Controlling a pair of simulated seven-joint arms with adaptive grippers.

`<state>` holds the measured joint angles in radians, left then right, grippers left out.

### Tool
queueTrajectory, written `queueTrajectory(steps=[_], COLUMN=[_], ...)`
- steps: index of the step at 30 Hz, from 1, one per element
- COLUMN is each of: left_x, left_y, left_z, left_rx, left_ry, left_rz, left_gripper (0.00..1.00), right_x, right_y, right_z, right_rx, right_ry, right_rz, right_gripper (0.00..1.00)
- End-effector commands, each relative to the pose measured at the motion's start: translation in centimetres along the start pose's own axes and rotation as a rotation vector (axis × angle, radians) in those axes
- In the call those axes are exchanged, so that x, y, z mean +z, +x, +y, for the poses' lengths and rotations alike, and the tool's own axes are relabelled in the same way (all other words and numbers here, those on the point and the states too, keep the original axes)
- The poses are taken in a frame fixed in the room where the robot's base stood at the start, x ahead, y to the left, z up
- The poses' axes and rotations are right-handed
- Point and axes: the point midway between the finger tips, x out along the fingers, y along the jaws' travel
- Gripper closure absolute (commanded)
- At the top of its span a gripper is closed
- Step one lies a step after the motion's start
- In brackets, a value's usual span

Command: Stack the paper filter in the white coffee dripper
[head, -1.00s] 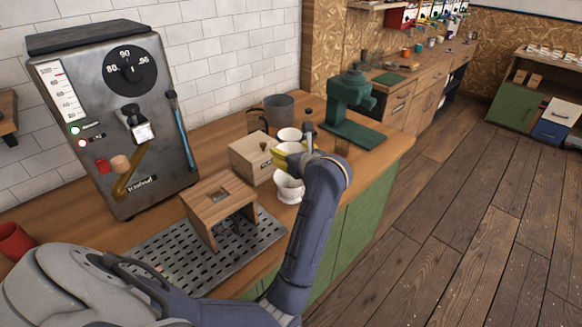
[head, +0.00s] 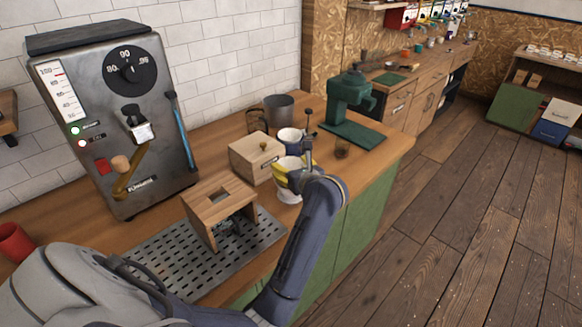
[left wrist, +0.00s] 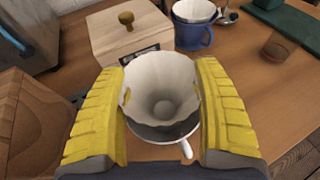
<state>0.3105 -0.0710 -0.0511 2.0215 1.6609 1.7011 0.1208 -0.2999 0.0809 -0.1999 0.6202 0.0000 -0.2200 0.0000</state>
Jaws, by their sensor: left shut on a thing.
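The paper filter (left wrist: 160,85) is a white fluted cone, held upright between the yellow fingers of my left gripper (left wrist: 162,108). It also shows in the head view (head: 287,162), where my left gripper (head: 290,175) is shut on it. The white coffee dripper (head: 288,195) stands on the counter directly under the filter. In the left wrist view, the dripper's handle (left wrist: 187,150) and shaded near rim show below the filter, which hides most of it. I cannot tell whether the filter touches the dripper. My right gripper is not in view.
A wooden box with a knob (head: 257,158) stands close behind-left. A blue mug (left wrist: 192,36) with a white cone in its top is behind. A green grinder (head: 350,112) and a brown glass (head: 341,150) stand right. A wooden stand (head: 215,211) sits on the drip tray (head: 180,257).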

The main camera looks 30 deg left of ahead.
Motion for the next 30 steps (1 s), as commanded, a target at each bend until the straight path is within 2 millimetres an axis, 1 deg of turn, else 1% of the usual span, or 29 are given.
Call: queueTrajectory(steps=[13,17,18,23,24,30], left_x=[-1.03,-1.07,-1.07,-1.07,-1.07,-1.05], left_y=[0.39,0.40,0.40,0.40,0.40,0.39], left_z=[0.02,0.01,0.01,0.01,0.01,0.00], left_rx=[0.000,0.000,0.000,0.000,0.000,0.000], left_ry=[0.001,-0.001,0.000,0.000,0.000,0.000], left_rz=[0.000,0.000,0.000,0.000,0.000,0.000], left_gripper=[0.47,0.47,0.27,0.09,0.07,0.07], right_x=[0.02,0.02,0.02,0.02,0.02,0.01], right_y=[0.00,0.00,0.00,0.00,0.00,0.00], right_z=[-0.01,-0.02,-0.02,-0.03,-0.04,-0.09], right_rx=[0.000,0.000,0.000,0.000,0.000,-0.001], right_ry=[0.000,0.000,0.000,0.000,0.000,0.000], right_rz=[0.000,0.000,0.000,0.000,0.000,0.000], right_gripper=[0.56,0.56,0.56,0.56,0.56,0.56])
